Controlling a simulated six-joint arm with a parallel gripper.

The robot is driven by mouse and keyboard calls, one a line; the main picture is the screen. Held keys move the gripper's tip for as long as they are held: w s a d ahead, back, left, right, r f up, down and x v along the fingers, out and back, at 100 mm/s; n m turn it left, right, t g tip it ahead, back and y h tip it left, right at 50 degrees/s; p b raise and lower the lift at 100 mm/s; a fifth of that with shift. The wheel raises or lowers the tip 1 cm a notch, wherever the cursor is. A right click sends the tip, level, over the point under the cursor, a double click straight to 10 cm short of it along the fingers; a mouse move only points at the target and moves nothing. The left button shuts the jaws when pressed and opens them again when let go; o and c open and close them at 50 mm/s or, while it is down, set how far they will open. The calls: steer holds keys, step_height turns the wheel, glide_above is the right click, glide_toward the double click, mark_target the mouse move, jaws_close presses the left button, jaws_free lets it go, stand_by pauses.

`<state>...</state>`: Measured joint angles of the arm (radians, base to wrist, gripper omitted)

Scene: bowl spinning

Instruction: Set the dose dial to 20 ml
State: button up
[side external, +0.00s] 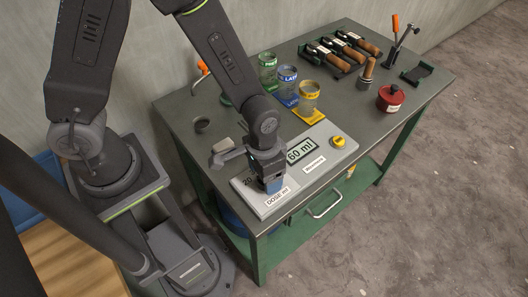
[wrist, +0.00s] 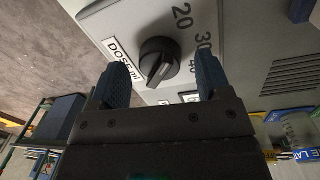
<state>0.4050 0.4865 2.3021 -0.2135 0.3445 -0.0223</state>
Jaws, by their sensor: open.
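The dose dial (wrist: 159,62) is a round black knob with a raised grip bar, on a light grey panel (side external: 317,174). In the wrist view its bar points down and slightly left, away from the printed 20, 30 and 40 at its upper right. A "DOSE ml" label (wrist: 124,57) is beside it. The display (side external: 300,150) on the panel reads 60 ml. My gripper (wrist: 163,75) is open over the dial, with one blue finger on each side of it and visible gaps. In the side view my gripper (side external: 270,183) hides the dial.
A yellow button (side external: 338,142) is on the panel's right. Green, blue and yellow-labelled jars (side external: 308,98) stand behind it. A red pot (side external: 390,97), a tamper (side external: 367,74) and wooden-handled tools (side external: 345,47) are farther back. The table's front edge is close to the panel.

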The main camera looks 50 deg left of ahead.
step_height(320, 180, up, 13)
steer(key=a, duration=0.1)
steer(key=shift+f, duration=0.15)
steer(key=shift+w, duration=0.1)
steer(key=s+a+r+n+t, duration=0.2)
steer(key=s+a+r+t, duration=0.3)
steer(key=a+r, duration=0.7)
steer(key=shift+s+a+r+t+y, duration=0.35)
steer(key=shift+s+r, duration=0.35)
steer(key=shift+s, duration=0.45)
